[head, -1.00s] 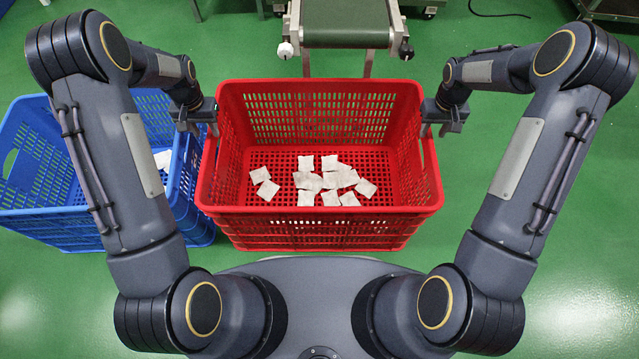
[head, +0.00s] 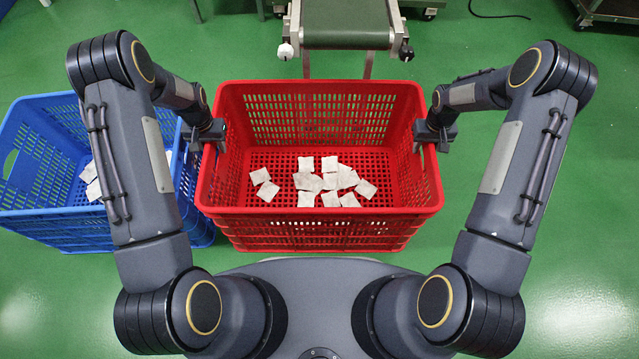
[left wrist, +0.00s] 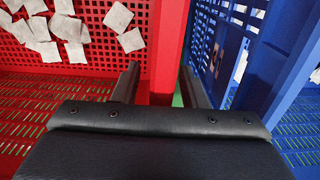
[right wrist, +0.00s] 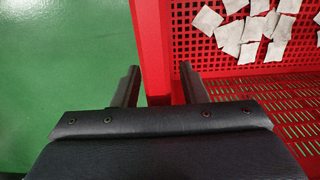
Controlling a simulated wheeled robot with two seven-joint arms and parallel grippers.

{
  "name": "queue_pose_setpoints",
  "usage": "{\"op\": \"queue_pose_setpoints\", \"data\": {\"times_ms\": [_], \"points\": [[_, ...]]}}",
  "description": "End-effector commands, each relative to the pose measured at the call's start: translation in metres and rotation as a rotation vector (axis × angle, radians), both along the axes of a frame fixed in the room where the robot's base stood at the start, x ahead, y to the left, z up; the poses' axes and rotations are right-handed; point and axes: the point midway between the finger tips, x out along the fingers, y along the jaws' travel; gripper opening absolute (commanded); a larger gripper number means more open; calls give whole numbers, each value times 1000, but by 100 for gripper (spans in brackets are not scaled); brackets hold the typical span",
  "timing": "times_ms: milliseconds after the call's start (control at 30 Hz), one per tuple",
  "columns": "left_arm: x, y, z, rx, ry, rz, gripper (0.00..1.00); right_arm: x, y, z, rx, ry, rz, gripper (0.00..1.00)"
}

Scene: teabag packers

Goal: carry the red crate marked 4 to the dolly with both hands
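The red crate (head: 322,211) stands on the floor in front of me, with several white teabags (head: 330,181) lying in it. No number shows on its visible sides, and no dolly is in view. My left gripper (head: 219,140) is at the crate's left rim; in the left wrist view its open fingers (left wrist: 158,80) stand either side of the red wall (left wrist: 168,40). My right gripper (head: 424,142) is at the right rim; in the right wrist view its open fingers (right wrist: 158,82) straddle the wall (right wrist: 152,45), with gaps showing.
A blue crate (head: 45,212) with teabags stands close against the red crate's left side, under my left arm. A conveyor (head: 346,22) ends just behind the red crate. Green floor (head: 560,220) is clear to the right.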

Motion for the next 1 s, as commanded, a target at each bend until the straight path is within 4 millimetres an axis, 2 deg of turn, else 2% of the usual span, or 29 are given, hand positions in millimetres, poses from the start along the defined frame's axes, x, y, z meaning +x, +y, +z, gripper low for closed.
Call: {"op": "queue_pose_setpoints", "data": {"times_ms": [33, 333, 1000], "points": [[0, 0, 0, 0, 0, 0, 38, 0, 0, 0, 0, 0, 0, 38], [0, 0, 0, 0, 0, 0, 0, 0, 0, 0, 0, 0, 0, 0], [0, 0, 0, 0, 1, 0, 0, 0, 0, 1, 0, 0, 0, 0]]}}
